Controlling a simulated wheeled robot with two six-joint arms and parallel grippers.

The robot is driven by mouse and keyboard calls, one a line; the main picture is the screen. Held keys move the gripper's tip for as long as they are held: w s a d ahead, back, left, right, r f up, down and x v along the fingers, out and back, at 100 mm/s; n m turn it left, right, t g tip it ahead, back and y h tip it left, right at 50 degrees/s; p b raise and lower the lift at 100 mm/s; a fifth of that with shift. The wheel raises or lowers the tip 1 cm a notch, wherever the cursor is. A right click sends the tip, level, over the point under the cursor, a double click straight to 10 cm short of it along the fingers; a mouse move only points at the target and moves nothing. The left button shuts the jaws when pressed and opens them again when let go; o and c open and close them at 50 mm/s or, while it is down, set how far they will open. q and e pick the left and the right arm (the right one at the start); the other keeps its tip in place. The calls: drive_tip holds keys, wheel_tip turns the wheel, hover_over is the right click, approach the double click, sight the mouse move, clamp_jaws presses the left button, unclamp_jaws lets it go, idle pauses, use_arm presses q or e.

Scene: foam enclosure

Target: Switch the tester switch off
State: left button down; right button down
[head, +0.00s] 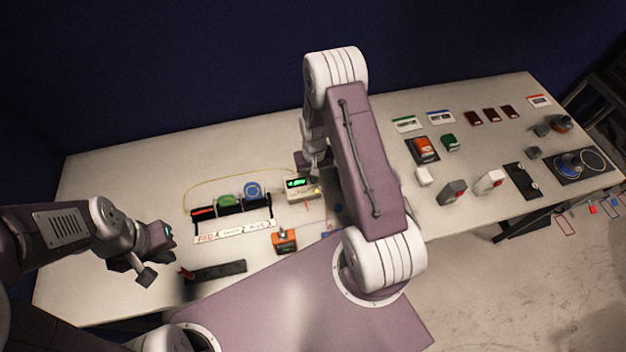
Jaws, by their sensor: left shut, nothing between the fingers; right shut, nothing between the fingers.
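The tester (301,190) is a small pale box with a lit green display, standing on the table right of the coloured spools. Its switch is too small to make out. My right gripper (314,170) points down at the tester's back right edge, shut and empty; I cannot tell whether it touches the box. My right arm hides the area just right of the tester. My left gripper (146,272) is shut and empty over the table's left part, well away from the tester.
Red, green and blue spools (229,202) sit left of the tester behind a labelled white strip (234,231). An orange device (286,240) and a black bar (217,272) lie in front. Several boxes and cards fill the table's (110,180) right side. The back left is clear.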

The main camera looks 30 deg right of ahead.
drive_tip(key=shift+f+b, duration=0.3)
drive_tip(key=shift+f, duration=0.15)
drive_tip(key=shift+r, duration=0.1)
wheel_tip(320, 180, up, 7)
drive_tip(key=p, duration=0.5)
drive_tip(key=shift+p, duration=0.4)
